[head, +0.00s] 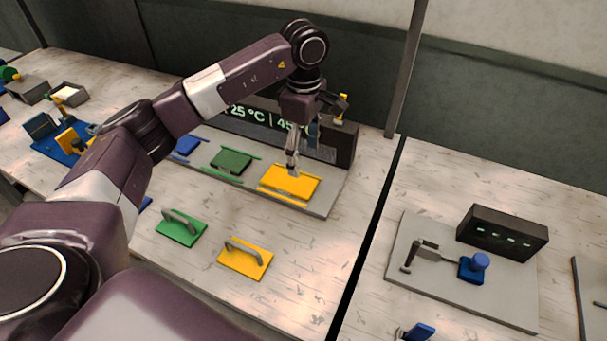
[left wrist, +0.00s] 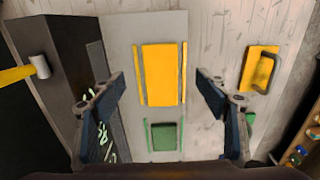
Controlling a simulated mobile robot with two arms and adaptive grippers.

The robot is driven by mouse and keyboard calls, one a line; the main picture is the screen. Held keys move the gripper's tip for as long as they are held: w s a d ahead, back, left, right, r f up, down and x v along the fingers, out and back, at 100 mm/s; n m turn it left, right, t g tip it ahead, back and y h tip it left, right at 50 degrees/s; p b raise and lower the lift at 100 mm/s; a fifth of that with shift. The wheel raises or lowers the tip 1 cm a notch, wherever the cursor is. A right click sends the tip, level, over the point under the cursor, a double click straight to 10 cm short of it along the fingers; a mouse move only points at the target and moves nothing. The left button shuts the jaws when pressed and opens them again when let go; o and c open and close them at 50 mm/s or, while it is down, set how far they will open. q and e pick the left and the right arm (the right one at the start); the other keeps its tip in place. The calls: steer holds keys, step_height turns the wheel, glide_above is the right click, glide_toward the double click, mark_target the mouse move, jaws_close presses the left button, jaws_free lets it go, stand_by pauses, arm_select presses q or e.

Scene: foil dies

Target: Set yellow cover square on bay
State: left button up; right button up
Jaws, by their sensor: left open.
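The yellow cover (head: 258,268), a flat plate with a grey bar handle, lies on the table in front of the fixture. It also shows at the right in the left wrist view (left wrist: 255,53). The yellow bay (head: 290,181) holds a flat yellow plate with no handle visible, between yellow rails on the grey base; it also shows in the left wrist view (left wrist: 162,75). My left gripper (head: 293,166) is above this bay. In the left wrist view the left gripper (left wrist: 159,80) has its fingers wide apart on either side of the bay, with nothing between them.
A green bay (head: 231,160) and a blue bay (head: 187,146) sit further left. A green cover (head: 181,229) lies left of the yellow one. A black display housing (head: 340,150) stands behind the bays. Another fixture (head: 400,235) is on the right table. Table right of the yellow cover is clear.

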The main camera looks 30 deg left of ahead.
arm_select(q)
steer(key=shift+r+b, duration=0.3)
steer(key=shift+r, duration=1.55)
